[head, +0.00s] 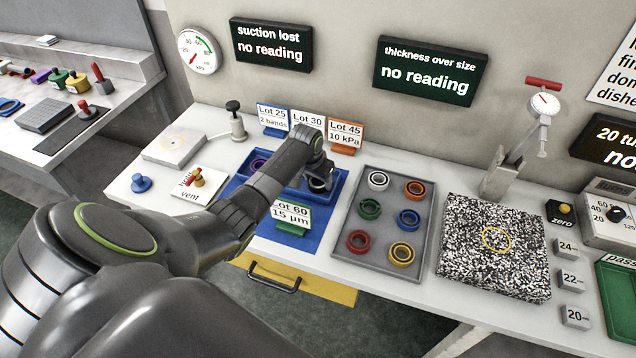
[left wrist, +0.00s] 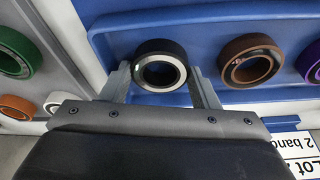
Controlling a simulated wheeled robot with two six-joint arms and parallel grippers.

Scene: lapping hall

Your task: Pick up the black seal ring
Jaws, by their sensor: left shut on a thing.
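The black seal ring (left wrist: 160,66) shows in the left wrist view between the two fingers of my left gripper (left wrist: 162,82), a silver face around its hole. The fingers are shut on it from both sides. In the head view my left gripper (head: 320,178) is over the right part of the blue tray (head: 336,199), with the dark ring at its tip, partly hidden by my arm. I cannot tell whether the ring is clear of the tray floor. My right gripper is not in view.
A brown ring (left wrist: 250,61) and a purple ring (left wrist: 312,62) lie in the blue tray beside the black one. A grey tray (head: 389,222) with several coloured rings stands to the right. Card stands (head: 345,137) rise behind the blue tray, and a Lot 60 card (head: 290,215) stands in front.

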